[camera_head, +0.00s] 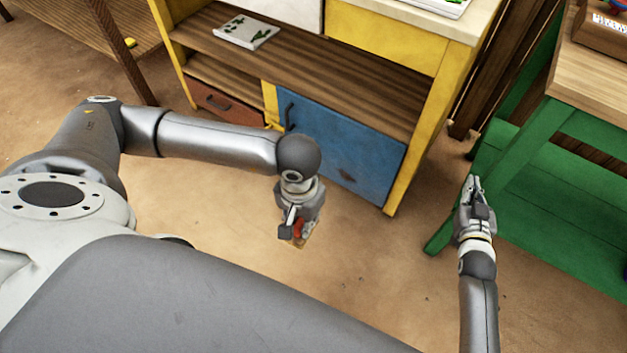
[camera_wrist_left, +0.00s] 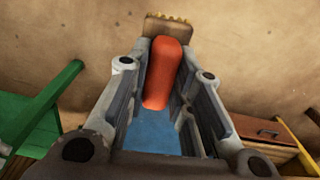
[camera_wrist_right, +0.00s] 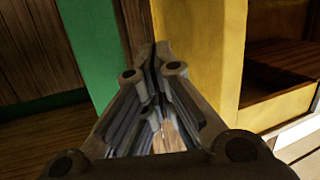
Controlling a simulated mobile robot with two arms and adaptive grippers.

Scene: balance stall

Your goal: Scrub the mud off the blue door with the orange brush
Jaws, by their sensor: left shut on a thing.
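The blue door (camera_head: 340,135) is closed on the lower right of the yellow-framed cabinet.
A red-brown drawer (camera_head: 226,104) is left of the door. A white booklet (camera_head: 247,31) lies on the wooden shelf above. A green stand (camera_head: 530,170) is close to my right gripper. The sandy floor (camera_head: 380,260) before the cabinet is clear.

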